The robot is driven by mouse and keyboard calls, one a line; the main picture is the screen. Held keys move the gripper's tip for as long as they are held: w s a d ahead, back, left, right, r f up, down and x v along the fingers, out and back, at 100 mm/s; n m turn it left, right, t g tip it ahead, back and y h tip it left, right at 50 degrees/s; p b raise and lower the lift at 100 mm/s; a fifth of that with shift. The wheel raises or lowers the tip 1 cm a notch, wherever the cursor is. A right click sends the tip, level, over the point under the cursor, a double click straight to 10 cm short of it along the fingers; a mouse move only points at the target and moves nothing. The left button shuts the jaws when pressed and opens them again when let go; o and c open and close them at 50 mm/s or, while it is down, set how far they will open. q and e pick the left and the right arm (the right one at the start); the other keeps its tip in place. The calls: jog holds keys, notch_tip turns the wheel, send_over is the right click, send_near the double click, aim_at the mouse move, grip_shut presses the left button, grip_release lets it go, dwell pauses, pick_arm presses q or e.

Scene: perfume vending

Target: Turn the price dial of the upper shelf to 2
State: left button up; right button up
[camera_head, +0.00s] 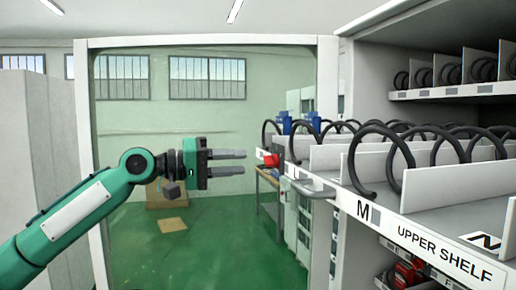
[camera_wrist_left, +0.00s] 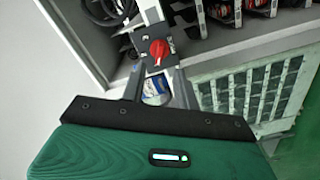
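My left gripper (camera_head: 240,162) reaches in from the left in the head view, its two fingers pointing right and spread apart with nothing between them. A red knob (camera_head: 271,160), which looks like the price dial, shows just beyond the fingertips at the far end of the upper shelf (camera_head: 437,245). In the left wrist view the red dial (camera_wrist_left: 159,50) sits on a grey plate, ahead of the open fingers (camera_wrist_left: 158,76). A gap remains between fingertips and dial. The number it points to is too small to read. My right gripper is not in view.
Black spiral coils (camera_head: 378,160) and white dividers (camera_head: 458,186) fill the upper shelf. A grey handle (camera_head: 310,188) juts out at its front. A large clear glass panel (camera_head: 200,75) stands behind my left arm. A blue-and-white item (camera_wrist_left: 154,90) shows beyond the fingers.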

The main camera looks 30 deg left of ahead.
aim_at(264, 159)
pick_arm(q)
jog(key=p+x, duration=0.1)
jog(key=x, duration=0.1)
jog(key=p+x, duration=0.2)
jog(key=shift+r, duration=0.25)
jog(key=shift+w+d+f+p, duration=0.25)
jog(key=shift+w+d+p, duration=0.25)
jog(key=shift+w+d, duration=0.15)
jog(key=shift+a, duration=0.1)
jog(key=shift+c, duration=0.4)
grip_shut()
